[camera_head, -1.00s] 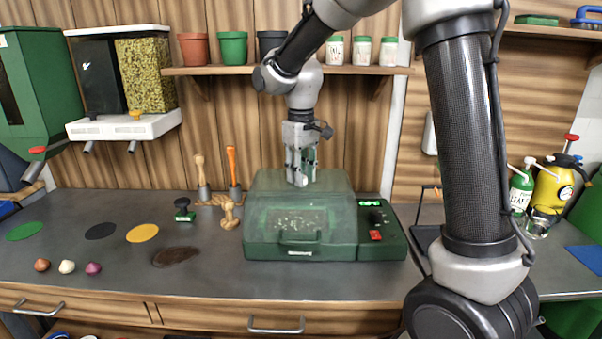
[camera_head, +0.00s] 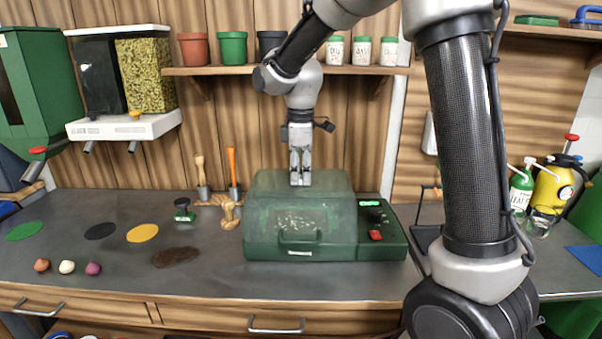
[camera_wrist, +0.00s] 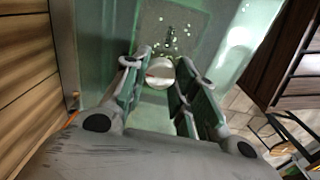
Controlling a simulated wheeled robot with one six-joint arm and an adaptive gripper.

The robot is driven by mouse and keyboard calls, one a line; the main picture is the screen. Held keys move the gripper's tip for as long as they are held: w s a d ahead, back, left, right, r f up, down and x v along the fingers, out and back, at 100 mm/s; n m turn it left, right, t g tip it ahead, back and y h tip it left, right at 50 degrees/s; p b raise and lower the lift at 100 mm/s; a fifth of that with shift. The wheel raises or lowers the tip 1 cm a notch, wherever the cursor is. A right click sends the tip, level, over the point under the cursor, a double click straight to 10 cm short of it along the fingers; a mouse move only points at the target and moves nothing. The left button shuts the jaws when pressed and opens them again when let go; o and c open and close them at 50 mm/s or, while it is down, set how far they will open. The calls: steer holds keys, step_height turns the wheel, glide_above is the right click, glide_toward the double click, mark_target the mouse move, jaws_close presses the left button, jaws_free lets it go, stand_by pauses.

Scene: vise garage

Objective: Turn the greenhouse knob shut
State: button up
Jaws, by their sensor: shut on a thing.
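The greenhouse (camera_head: 265,225) is a green box with a misty see-through cover, standing on the bench. My gripper (camera_head: 300,182) points straight down at the top of its cover in the head view. In the wrist view, a round pale knob (camera_wrist: 160,72) sits between the fingertips of my gripper (camera_wrist: 162,66), which is shut on it. How far the knob is turned cannot be told.
A panel (camera_head: 393,240) with a green display and a red switch (camera_head: 376,235) is at the greenhouse's right. A shelf (camera_head: 230,71) with pots and jars runs behind my arm. The bench front is mostly clear.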

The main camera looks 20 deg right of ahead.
mark_target(300, 176)
steer(key=shift+n, duration=0.3)
steer(key=o, duration=1.1)
steer(key=shift+c, duration=0.2)
step_height(300, 176, up, 12)
steer(key=s+d+f+m+t, duration=0.1)
steer(key=s+d+m, duration=0.4)
steer(key=s, duration=0.4)
steer(key=s+d+f+m+t, duration=0.2)
steer(key=s+d+m, duration=0.2)
steer(key=s, duration=0.4)
steer(key=s+d+f+m+t, duration=0.1)
steer(key=s+d+m, duration=0.4)
steer(key=s, duration=0.4)
steer(key=shift+s+d+f+m, duration=0.3)
steer(key=shift+d, duration=0.2)
